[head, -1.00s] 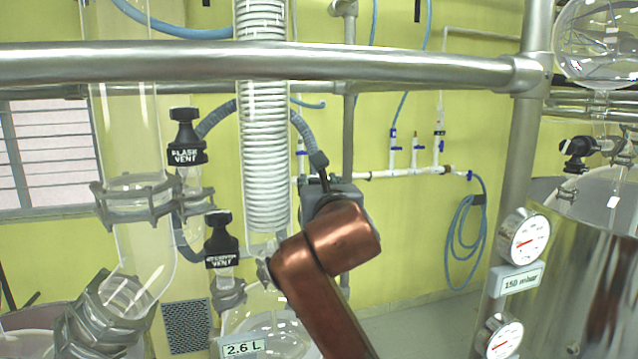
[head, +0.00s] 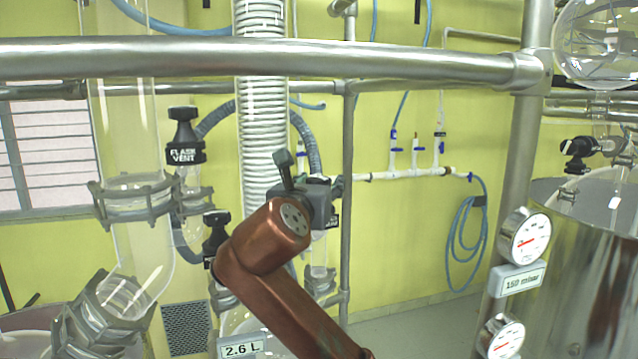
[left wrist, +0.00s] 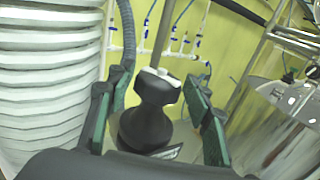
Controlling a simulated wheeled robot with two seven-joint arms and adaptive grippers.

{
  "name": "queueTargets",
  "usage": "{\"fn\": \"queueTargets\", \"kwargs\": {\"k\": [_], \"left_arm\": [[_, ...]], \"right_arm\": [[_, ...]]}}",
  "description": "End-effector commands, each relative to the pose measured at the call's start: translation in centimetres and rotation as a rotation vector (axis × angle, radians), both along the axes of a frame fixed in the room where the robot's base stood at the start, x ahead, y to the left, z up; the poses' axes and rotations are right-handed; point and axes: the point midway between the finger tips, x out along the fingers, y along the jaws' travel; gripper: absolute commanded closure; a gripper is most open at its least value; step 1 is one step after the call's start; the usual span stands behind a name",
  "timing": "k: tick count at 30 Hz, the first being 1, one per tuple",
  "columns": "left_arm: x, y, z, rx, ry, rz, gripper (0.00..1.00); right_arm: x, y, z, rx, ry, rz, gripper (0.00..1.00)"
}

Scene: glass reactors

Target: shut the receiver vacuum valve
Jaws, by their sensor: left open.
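A black valve knob (left wrist: 155,108) stands between the two fingers of my left gripper (left wrist: 150,100) in the left wrist view, with a label on its lower side that I cannot read. The fingers are open, one on each side of the knob, with gaps visible. In the head view my left gripper (head: 312,184) is in front of this valve and hides most of it. A dark label edge (head: 333,221) and clear glass (head: 319,272) show beside and below the gripper. My right gripper is out of view.
The flask vent knob (head: 184,135) stands to the left, and another black vent knob (head: 215,232) is partly behind my arm. A steel rail (head: 300,62) crosses above. A ribbed glass condenser (head: 262,130) is close on the left. A gauge (head: 524,237) sits at right.

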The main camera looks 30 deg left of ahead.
Motion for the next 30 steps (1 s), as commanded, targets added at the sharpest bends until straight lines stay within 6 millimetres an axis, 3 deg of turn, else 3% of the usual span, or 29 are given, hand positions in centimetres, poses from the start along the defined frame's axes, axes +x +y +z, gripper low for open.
{"fn": "queueTargets", "kwargs": {"k": [5,15,23,30], "left_arm": [[0.01,0.03,0.02,0.001,-0.001,0.024,0.52],[0.00,0.00,0.11,0.002,0.000,0.331,0.52],[-0.06,0.04,0.08,0.001,-0.003,0.360,0.52],[-0.05,0.04,0.06,0.000,-0.002,0.358,0.67]], "right_arm": [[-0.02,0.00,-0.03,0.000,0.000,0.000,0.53],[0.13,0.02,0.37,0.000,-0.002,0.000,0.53],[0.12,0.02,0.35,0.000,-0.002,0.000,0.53],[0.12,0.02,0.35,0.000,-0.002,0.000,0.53]]}}
